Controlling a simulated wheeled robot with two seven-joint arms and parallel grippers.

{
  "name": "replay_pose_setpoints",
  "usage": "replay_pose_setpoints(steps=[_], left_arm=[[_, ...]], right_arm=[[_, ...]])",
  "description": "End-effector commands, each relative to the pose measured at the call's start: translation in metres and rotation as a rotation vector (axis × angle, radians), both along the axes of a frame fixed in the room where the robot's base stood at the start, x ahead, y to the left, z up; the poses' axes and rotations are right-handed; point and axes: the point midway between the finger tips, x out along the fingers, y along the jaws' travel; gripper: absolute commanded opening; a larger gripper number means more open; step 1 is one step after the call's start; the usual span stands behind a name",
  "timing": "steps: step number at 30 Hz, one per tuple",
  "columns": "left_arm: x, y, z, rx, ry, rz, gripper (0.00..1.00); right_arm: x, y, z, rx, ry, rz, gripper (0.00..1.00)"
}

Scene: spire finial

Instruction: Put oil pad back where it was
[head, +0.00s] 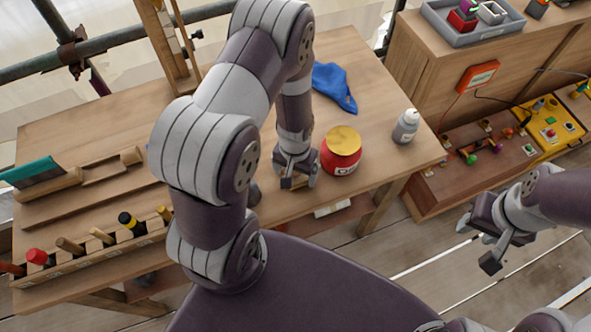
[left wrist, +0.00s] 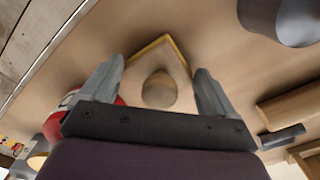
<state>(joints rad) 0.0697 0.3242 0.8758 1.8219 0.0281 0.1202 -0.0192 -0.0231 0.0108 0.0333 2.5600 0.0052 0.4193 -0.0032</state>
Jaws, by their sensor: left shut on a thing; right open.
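The oil pad (left wrist: 160,62) seems to be the pale square block with a yellowish edge and a round knob in the left wrist view. My left gripper (left wrist: 158,88) is shut on it, one finger on each side. In the head view my left gripper (head: 293,184) is low over the front of the wooden table, just left of a red jar with a yellow lid (head: 342,151). Only a small tan part of the pad shows there; I cannot tell whether it touches the table. My right gripper (head: 488,238) is open and empty, off the table's right side.
A tool rack (head: 88,255) with several handles lines the front left edge. A wooden cabinet (head: 440,75) is at the right. My left arm hides the table's middle.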

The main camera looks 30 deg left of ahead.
Motion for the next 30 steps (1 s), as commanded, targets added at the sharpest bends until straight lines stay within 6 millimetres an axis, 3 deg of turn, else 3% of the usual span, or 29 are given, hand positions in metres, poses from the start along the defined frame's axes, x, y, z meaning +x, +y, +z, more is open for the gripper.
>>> replay_pose_setpoints(steps=[2,3,4,13,24,30], left_arm=[[0.0,0.0,-0.003,0.0,0.0,0.0,0.65],[0.0,0.0,-0.003,0.0,0.0,0.0,0.95],[0.0,0.0,-0.002,0.0,0.0,0.0,1.0],[0.001,0.0,0.007,0.0,-0.003,0.0,1.0],[0.001,0.0,0.097,0.0,-0.005,-0.001,1.0],[-0.001,-0.002,0.128,0.001,-0.013,-0.01,1.0]], right_arm=[[0.0,0.0,-0.003,0.0,0.0,0.0,0.43],[0.0,0.0,-0.002,0.0,0.0,0.0,0.43],[0.0,0.0,-0.002,0.0,0.0,0.0,0.43],[0.0,0.0,0.0,0.0,0.0,0.0,0.43],[0.0,0.0,-0.001,0.0,0.0,0.0,0.43],[0.0,0.0,-0.001,0.0,0.0,0.0,0.43]])
